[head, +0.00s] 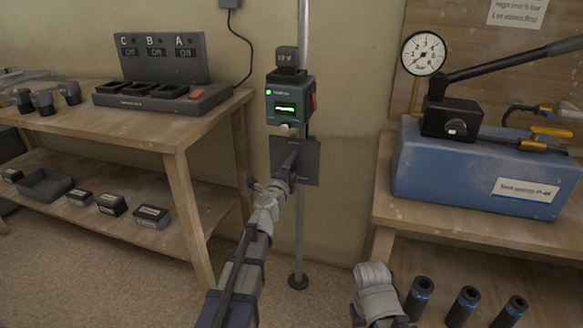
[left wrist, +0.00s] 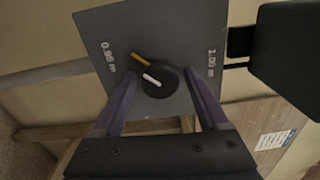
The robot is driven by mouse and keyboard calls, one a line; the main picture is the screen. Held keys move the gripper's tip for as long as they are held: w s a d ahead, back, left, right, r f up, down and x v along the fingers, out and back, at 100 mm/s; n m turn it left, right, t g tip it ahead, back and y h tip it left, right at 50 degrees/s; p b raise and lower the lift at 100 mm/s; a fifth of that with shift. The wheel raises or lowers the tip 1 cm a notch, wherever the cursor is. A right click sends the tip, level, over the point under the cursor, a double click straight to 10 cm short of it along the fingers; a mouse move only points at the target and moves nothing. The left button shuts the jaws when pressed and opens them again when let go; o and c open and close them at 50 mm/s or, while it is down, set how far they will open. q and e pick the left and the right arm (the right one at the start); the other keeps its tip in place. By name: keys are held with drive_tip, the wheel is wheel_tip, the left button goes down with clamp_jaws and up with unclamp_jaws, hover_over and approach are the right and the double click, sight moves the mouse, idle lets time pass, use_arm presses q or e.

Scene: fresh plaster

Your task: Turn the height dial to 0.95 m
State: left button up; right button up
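The height dial (left wrist: 158,81) is a round black knob with a white pointer, on a grey plate (left wrist: 203,30). The plate is labelled about 0.95 m on the left and 1.00 m on the right. An orange mark (left wrist: 141,60) lies just above the pointer, which aims up and left, a little off the mark. In the head view the plate (head: 309,167) hangs on a pole below a levelling device. My left gripper (left wrist: 161,76) is open, one finger on each side of the dial; I cannot tell whether they touch it. In the head view the left gripper (head: 289,163) hides the dial.
The device (head: 290,103) with a green display is clamped on the pole (head: 300,228) above the plate. A wooden bench (head: 175,139) with a charger (head: 160,98) stands left. A blue pump box (head: 480,175) with a gauge stands right. Several dark cylinders are below it.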

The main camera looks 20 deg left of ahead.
use_arm(q)
drive_tip(key=shift+o, duration=0.3)
drive_tip(key=s, duration=0.7)
drive_tip(key=shift+s+a, duration=0.15)
drive_tip(key=shift+s, duration=0.25)
